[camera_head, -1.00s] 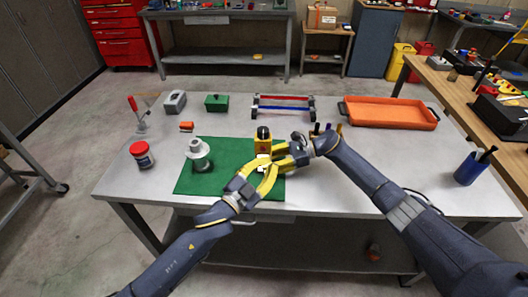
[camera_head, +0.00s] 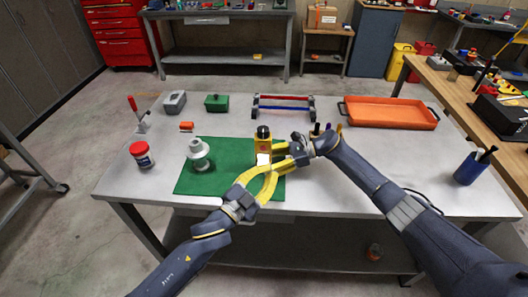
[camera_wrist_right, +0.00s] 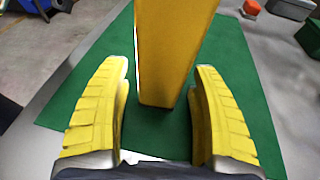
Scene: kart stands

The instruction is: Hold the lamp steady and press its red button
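The lamp (camera_head: 263,146) is a yellow upright block with a dark top and a pale patch low on its front. It stands on the green mat (camera_head: 217,183). My right gripper (camera_head: 275,154) reaches it from the right. In the right wrist view the lamp (camera_wrist_right: 172,55) rises between the two yellow fingers (camera_wrist_right: 161,78), with green mat showing in narrow gaps on both sides, so this gripper looks open around it. My left gripper (camera_head: 271,171) is just in front of the lamp, its curved fingertips together and seemingly empty. The red button cannot be made out.
A grey-white round fitting (camera_head: 199,160) stands on the mat left of the lamp. A red-lidded jar (camera_head: 142,155) is farther left. A red-and-blue rack (camera_head: 283,106) and an orange tray (camera_head: 390,114) lie behind.

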